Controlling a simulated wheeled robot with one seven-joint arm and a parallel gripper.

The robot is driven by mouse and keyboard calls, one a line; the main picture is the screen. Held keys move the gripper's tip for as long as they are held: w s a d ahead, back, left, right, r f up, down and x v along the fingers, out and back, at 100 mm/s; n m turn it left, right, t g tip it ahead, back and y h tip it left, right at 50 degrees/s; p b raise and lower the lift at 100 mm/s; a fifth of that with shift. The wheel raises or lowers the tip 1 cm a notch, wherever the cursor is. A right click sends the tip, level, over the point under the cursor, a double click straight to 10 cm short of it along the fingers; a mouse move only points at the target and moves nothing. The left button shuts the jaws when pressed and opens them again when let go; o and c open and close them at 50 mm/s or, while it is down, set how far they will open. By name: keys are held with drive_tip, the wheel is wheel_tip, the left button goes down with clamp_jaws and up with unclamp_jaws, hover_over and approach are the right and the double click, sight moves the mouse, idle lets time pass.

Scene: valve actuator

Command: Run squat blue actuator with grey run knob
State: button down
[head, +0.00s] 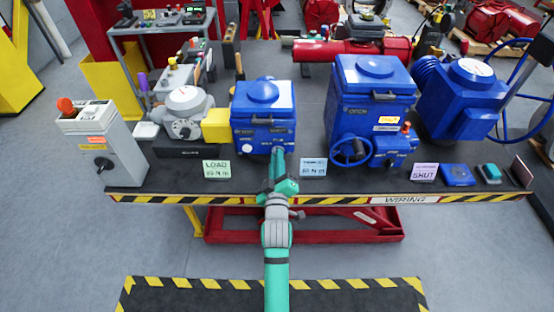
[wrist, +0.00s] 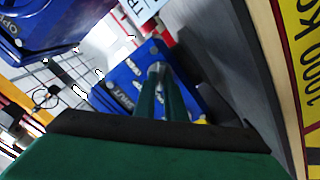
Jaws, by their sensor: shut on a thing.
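The squat blue actuator (head: 262,98) stands on the dark bench left of centre, with a rounded cap on top. Its labelled front face fills the middle of the wrist view (wrist: 115,97). My gripper (head: 277,153) reaches over the bench's front edge to the lower right of that face. In the wrist view its green fingers (wrist: 157,75) are close together on a small grey knob (wrist: 155,67) on the blue face. The fingers cover most of the knob, so its setting cannot be read.
A taller blue actuator (head: 368,88) with a blue handwheel (head: 349,150) stands close on the right. A yellow block (head: 216,126) and grey unit (head: 187,103) stand on the left. Cards marked LOAD (head: 216,169) and SHUT (head: 424,173) line the bench's striped front edge (head: 330,200).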

drive_tip(key=shift+a, duration=0.1)
idle(0.3)
drive_tip(key=c, duration=1.8)
unclamp_jaws()
drive_tip(key=s, duration=1)
drive_tip(key=shift+s, duration=0.4)
drive_tip(key=s+f+m+g, duration=0.15)
drive_tip(key=s+f, duration=0.25)
drive_tip(key=s, duration=0.5)
drive_tip(key=s+f+m, duration=0.2)
drive_tip(key=s+f, duration=0.2)
drive_tip(key=s, duration=0.5)
drive_tip(key=shift+s+d+r+m+g, duration=0.15)
drive_tip(key=shift+s+m, duration=0.75)
drive_tip(key=shift+s, duration=2.25)
drive_tip(key=shift+s+r+m+g, duration=0.2)
drive_tip(key=shift+s+m, duration=0.75)
drive_tip(key=shift+s, duration=2.2)
drive_tip(key=shift+s+d+r+m+g, duration=0.15)
drive_tip(key=shift+s+m, duration=0.75)
drive_tip(key=shift+s, duration=2.25)
